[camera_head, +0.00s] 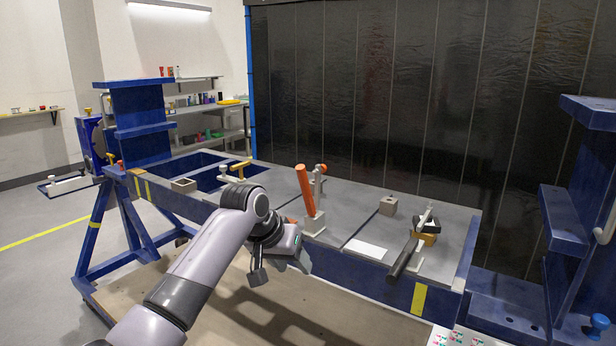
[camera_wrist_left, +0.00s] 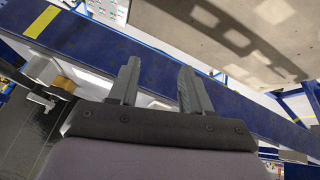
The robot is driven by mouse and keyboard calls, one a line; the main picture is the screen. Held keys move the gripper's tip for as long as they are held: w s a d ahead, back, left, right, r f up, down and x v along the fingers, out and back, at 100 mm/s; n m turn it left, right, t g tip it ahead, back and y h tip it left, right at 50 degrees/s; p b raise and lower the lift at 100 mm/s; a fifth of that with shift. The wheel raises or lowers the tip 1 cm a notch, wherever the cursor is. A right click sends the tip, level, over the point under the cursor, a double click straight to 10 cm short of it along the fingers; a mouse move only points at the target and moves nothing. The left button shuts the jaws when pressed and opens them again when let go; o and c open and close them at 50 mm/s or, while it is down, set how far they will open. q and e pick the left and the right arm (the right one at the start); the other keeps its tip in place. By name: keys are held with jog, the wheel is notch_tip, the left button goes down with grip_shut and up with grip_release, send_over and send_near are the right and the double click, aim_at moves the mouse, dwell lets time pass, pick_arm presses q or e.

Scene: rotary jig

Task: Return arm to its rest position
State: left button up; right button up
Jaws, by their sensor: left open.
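My left arm comes in from the lower left in the head view. Its gripper (camera_head: 278,268) hangs in front of the blue jig frame's front beam, above the beige board. In the left wrist view the two fingers (camera_wrist_left: 160,85) stand apart with nothing between them, so the gripper is open and empty. The blue beam (camera_wrist_left: 100,55) runs behind the fingers in that view. My right gripper is not in view.
The jig table (camera_head: 350,205) carries an orange-handled clamp (camera_head: 306,190), a black-handled clamp (camera_head: 404,258) and a small grey block (camera_head: 388,205). Blue uprights stand at both ends. The beige board (camera_head: 215,300) below is clear.

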pick_arm(q)
jog(key=s+a+f+n+t, duration=0.1)
jog(key=s+a+f, duration=0.25)
jog(key=f, duration=0.45)
jog(key=s+a+f+t, duration=0.15)
jog(key=s+f, duration=0.25)
jog(key=f, duration=0.4)
jog(key=s+a+f+n+t, duration=0.1)
jog(key=s+a+f, duration=0.25)
jog(key=f, duration=0.45)
jog(key=s+a+f+t+y, duration=0.1)
jog(key=s+a, duration=0.3)
jog(key=s, duration=0.8)
jog(key=s+a+f+t+y, duration=0.1)
jog(key=s+a, duration=0.3)
jog(key=s, duration=0.8)
jog(key=shift+a+f+m, duration=0.25)
jog(key=shift+f+m, duration=0.05)
jog(key=shift+f, duration=0.4)
jog(key=shift+t, duration=0.25)
